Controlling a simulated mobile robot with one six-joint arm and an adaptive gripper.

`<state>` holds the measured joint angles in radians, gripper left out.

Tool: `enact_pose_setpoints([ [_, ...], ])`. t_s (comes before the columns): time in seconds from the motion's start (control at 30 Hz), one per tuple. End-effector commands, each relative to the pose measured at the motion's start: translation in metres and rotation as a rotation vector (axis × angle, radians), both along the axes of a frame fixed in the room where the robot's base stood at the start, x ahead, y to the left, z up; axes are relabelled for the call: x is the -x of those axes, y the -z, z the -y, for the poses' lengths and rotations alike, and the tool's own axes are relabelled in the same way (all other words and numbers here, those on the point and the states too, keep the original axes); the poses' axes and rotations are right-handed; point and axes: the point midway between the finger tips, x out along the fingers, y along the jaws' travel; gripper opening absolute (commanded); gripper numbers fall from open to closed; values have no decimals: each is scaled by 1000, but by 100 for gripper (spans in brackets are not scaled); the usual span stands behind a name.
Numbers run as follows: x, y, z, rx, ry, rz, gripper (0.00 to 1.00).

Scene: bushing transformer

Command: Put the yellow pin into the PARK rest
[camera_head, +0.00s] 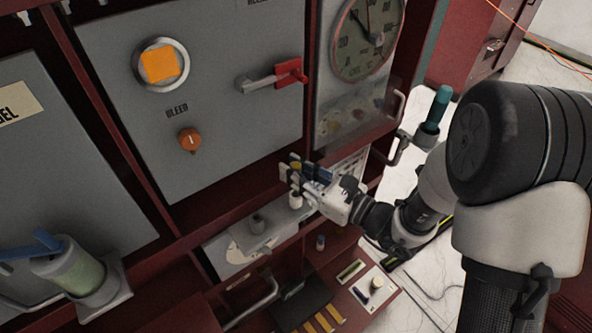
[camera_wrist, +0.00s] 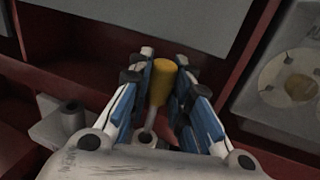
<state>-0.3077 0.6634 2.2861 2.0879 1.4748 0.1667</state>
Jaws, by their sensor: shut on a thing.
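My gripper (camera_head: 300,180) is shut on the yellow pin (camera_head: 295,163), in front of the lower edge of the grey panel. In the wrist view my gripper (camera_wrist: 167,85) has its blue-lined fingers on both sides of the yellow pin (camera_wrist: 161,84). The pin's yellow head shows between them, and a thin grey shaft runs down from it. A light cylindrical piece (camera_head: 296,200) shows just below the fingers; I cannot tell whether the shaft touches it. A grey upright socket (camera_head: 258,224) stands to the left. No PARK label is readable, so I cannot tell which holder is the rest.
A plate with a pale disc (camera_head: 237,254) lies below the socket. A dial gauge (camera_head: 368,38) is at upper right. Dark red frame bars border the bay.

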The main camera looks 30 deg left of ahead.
Motion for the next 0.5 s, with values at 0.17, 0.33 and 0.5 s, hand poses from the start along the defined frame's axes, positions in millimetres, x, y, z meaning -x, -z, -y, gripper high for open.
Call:
enact_pose_setpoints([
  [0.17, 0, 0, 0, 0, 0, 0, 0],
  [0.33, 0, 4, 0, 0, 0, 0, 0],
  [0.5, 0, 8, 0, -1, 0, 0, 0],
])
